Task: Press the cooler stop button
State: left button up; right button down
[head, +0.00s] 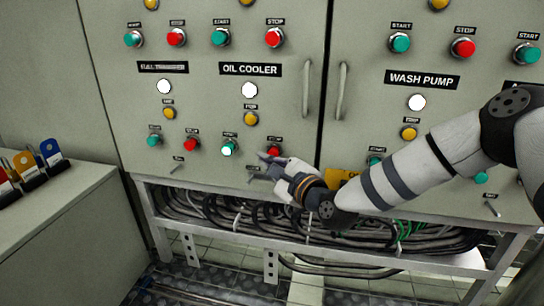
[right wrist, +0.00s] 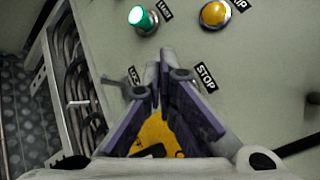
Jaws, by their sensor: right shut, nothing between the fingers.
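The oil cooler stop button (head: 274,146) is a red button under the OIL COOLER label (head: 250,69), right of the lit green start button (head: 228,149). My right gripper (head: 266,161) is shut and empty, with its fingertips just below and in front of the red button; I cannot tell whether they touch it. In the right wrist view the closed fingertips (right wrist: 167,73) lie beside the STOP label (right wrist: 205,77), and the red button is hidden behind them. The lit green start button (right wrist: 143,19) shows above. My left gripper is out of view.
A yellow trip button (head: 250,118) and a white lamp (head: 249,90) sit above on the same panel. The WASH PUMP panel (head: 422,79) is to the right, partly behind my arm. Door handles (head: 306,88) stick out between panels. Cables (head: 240,215) run below.

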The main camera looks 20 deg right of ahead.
jog(key=shift+w, duration=0.1)
jog(key=shift+w+d, duration=0.25)
jog(key=shift+w, duration=0.05)
jog(key=shift+w+d+b, duration=0.25)
jog(key=shift+w+b, duration=0.15)
jog(key=shift+b, duration=0.15)
dwell(0.6)
jog(key=shift+s+r, duration=0.1)
jog(key=shift+s+a+p, duration=0.5)
jog(key=shift+s+p, duration=0.05)
jog(key=shift+s, duration=0.15)
jog(key=shift+s+a+p, duration=0.65)
jog(key=shift+s+a, duration=0.05)
jog(key=shift+s, duration=0.35)
jog(key=shift+s+a+p, duration=0.6)
jog(key=shift+s+a, duration=0.1)
jog(key=shift+s, duration=0.3)
